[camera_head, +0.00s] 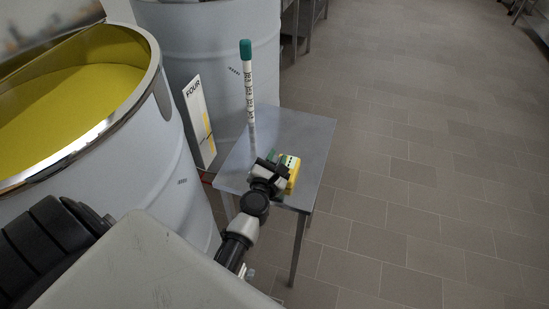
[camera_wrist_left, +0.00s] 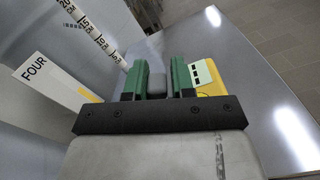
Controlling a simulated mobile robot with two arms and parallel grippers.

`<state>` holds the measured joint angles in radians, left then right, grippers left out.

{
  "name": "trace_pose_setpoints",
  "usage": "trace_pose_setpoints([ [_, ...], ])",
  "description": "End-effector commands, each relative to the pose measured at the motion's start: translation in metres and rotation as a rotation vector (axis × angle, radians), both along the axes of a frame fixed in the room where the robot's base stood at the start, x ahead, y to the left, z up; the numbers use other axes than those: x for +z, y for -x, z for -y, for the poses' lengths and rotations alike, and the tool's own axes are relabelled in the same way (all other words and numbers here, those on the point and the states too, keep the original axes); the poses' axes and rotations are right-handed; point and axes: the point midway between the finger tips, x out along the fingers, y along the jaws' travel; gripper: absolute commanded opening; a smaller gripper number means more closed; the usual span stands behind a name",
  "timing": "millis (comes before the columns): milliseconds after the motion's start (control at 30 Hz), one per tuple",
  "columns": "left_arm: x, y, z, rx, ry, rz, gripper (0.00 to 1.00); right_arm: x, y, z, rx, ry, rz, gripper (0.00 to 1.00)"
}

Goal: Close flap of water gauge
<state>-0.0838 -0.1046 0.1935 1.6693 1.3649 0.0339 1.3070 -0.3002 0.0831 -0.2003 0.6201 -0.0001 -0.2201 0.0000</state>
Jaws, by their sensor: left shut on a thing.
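A small yellow box with a green and white face, which looks like the water gauge (camera_head: 293,172), sits on a small grey metal table. Its yellow body and a pale label with dark squares show right of the fingers in the left wrist view (camera_wrist_left: 207,76). My left gripper (camera_head: 268,168) is at the gauge's left side. In the left wrist view its two green fingers (camera_wrist_left: 160,82) are close together on a small grey piece (camera_wrist_left: 157,83). I cannot tell whether this piece is the flap; its join to the gauge is hidden. My right gripper is out of view.
The grey table (camera_head: 307,133) has bare room at its back and right. A tall scaled tube with a green cap (camera_head: 248,85) stands behind the gauge. A "FOUR" sign (camera_head: 199,122) leans near a large tank of yellow liquid (camera_head: 68,95). Tiled floor lies clear at right.

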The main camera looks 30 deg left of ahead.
Motion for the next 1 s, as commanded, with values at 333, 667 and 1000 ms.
trace_pose_setpoints([
  [333,-0.002,-0.003,0.011,0.001,-0.25,-0.06,0.01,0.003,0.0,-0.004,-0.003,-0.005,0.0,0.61],
  [667,-0.005,-0.005,0.019,0.001,-0.434,-0.104,0.01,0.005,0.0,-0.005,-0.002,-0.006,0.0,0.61],
  [1000,-0.007,-0.005,0.021,0.001,-0.497,-0.119,0.01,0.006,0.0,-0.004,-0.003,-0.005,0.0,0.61],
])
